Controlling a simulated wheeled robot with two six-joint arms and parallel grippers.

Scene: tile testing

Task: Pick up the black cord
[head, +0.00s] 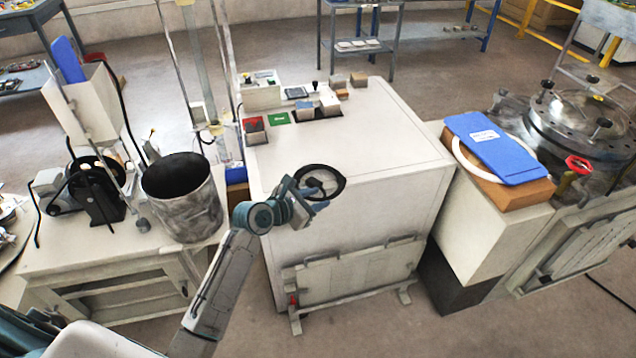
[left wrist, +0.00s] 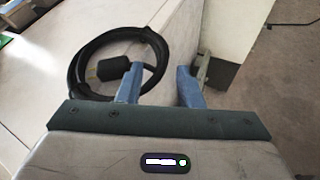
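The black cord (head: 338,178) lies coiled near the front edge of the white cabinet's top (head: 385,130). In the left wrist view the coiled cord (left wrist: 103,40) has a dark plug-like block inside the loop. My left gripper (head: 316,197) is at the coil's near side, at the cabinet edge. In the left wrist view my left gripper (left wrist: 159,84) has its two blue fingers apart. The right side of the coil shows between them, and the left finger overlaps the loop's inside. I cannot tell whether the fingers touch the cord. My right gripper is not in view.
Small boxes and devices (head: 300,105) stand along the cabinet's back left. A metal bucket (head: 183,195) stands on the left bench. The cabinet top's right part is clear.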

